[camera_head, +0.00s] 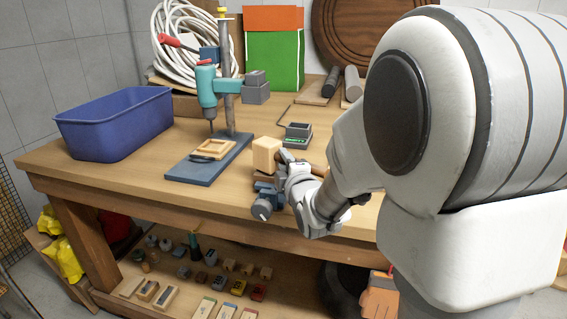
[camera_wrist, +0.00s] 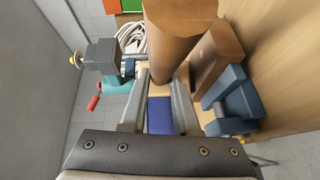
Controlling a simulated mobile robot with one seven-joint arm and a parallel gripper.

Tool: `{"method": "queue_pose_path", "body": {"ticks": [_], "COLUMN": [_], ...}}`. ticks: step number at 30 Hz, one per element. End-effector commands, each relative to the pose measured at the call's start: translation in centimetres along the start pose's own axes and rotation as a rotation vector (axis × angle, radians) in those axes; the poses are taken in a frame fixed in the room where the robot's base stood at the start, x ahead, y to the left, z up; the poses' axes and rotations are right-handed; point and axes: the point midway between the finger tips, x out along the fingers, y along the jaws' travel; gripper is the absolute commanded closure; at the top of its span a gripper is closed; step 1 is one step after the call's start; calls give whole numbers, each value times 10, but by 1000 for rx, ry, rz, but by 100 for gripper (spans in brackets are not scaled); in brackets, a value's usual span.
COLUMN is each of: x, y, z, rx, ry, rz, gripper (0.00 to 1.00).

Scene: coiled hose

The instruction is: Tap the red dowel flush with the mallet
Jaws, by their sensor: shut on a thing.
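My gripper (camera_wrist: 162,80) is shut on a brown wooden round piece (camera_wrist: 170,38), which looks like the mallet's handle; a brown handle end (camera_head: 318,169) also shows beside the gripper (camera_head: 297,176) in the head view. A pale wooden block (camera_head: 266,154), which looks like the mallet head, stands just left of the gripper, above a brown wood block (camera_head: 264,177) at the blue vise (camera_head: 267,198). The vise (camera_wrist: 238,92) and brown block (camera_wrist: 213,52) are right of the fingers in the wrist view. I cannot make out the red dowel, nor whether head and block touch.
A blue bin (camera_head: 115,125) is at the left. The table's front edge (camera_head: 150,204) runs close by.

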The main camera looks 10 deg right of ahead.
Motion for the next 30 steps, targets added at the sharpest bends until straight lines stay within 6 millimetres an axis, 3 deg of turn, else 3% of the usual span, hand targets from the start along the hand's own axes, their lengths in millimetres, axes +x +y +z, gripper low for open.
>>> {"method": "queue_pose_path", "body": {"ticks": [1,3,14,30], "x": [0,-1,-1,-4], "y": [12,17,19,58], "z": [-1,-2,-2,-6], "rx": [1,1,1,1], "ry": [1,1,1,2], "rz": [11,10,11,12], "gripper": [100,100,100,100]}}
